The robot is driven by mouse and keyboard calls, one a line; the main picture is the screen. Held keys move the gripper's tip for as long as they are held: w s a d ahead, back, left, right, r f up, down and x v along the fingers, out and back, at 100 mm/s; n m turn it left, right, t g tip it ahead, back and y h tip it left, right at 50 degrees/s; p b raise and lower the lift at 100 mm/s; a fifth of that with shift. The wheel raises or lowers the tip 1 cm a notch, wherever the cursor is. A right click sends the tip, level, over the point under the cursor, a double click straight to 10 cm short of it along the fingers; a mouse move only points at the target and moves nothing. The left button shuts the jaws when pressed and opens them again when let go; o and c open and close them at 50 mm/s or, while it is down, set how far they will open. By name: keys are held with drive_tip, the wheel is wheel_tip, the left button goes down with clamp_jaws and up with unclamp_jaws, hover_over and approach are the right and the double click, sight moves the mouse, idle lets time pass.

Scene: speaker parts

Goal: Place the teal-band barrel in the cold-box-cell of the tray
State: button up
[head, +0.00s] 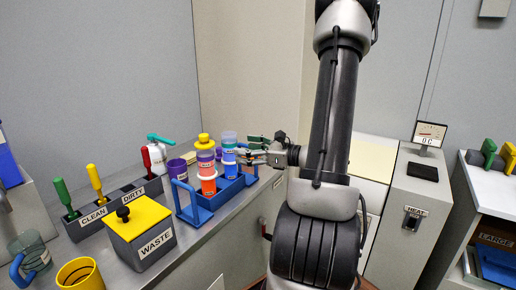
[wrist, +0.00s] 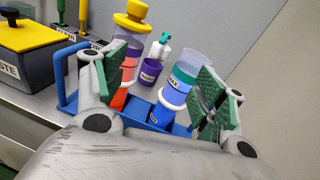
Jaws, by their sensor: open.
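The teal-band barrel (wrist: 184,78) is clear on top, with a teal band and a blue lower part. It stands upright in the blue tray (wrist: 137,104), and its clear top also shows in the head view (head: 229,137). My gripper (wrist: 165,78) is open, and the barrel appears between its green-padded fingers. I cannot tell whether either pad touches it. In the head view my gripper (head: 250,150) reaches in from the right at the barrel's height. The tray also shows there (head: 217,199). I cannot make out a cold-box label on any cell.
A yellow-capped barrel (head: 205,158) stands in the tray just left of the teal-band one. The WASTE box (head: 143,240) and CLEAN/DIRTY rack (head: 113,208) are left. The tray has raised handles (head: 184,192).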

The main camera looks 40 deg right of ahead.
drive_tip(key=s+a+r+n+g+y, duration=0.1)
drive_tip(key=s+a+r+n+g, duration=0.1)
drive_tip(key=s+a+n+g, duration=1.25)
drive_tip(key=s+d+r+n+t+h, duration=0.3)
drive_tip(key=d+r+n+h, duration=0.3)
drive_tip(key=n, duration=0.8)
drive_tip(key=s+d+h, duration=0.1)
drive_tip(key=h, duration=0.2)
drive_tip(key=shift+s+d+r+n+t, duration=0.15)
drive_tip(key=shift+d+r+n+t, duration=0.2)
